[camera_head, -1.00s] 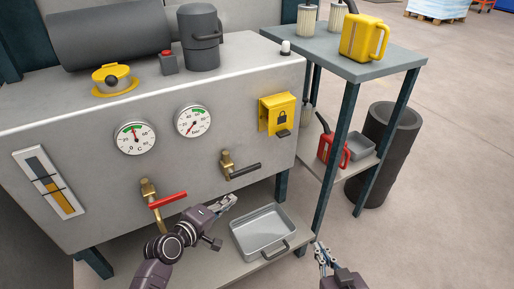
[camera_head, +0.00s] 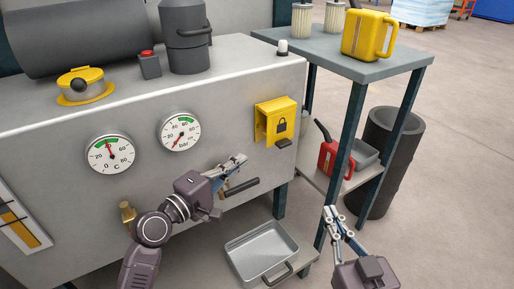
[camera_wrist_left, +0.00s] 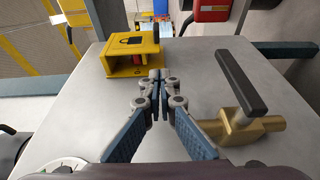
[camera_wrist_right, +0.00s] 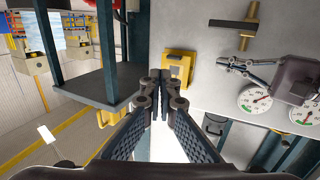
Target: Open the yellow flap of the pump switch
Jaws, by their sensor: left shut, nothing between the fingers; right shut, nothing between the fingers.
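The yellow flap (camera_head: 279,121) of the pump switch, marked with a padlock, covers the switch on the right of the grey machine front; a dark tab (camera_head: 284,142) sticks out at its lower edge. The left wrist view shows the yellow housing (camera_wrist_left: 112,64) with an open side and something red inside. My left gripper (camera_head: 241,160) is shut and empty, left of and below the flap, apart from it. My right gripper (camera_head: 329,209) is shut and empty, lower right, in front of the shelf stand. The right wrist view also shows the yellow housing (camera_wrist_right: 182,67).
Two gauges (camera_head: 180,132) and a valve with a black lever (camera_head: 241,187) are on the machine front. A metal tray (camera_head: 247,244) lies below. The shelf stand (camera_head: 370,66) holds a yellow can (camera_head: 362,37) and a red can (camera_head: 331,158). A dark bin (camera_head: 399,140) stands behind.

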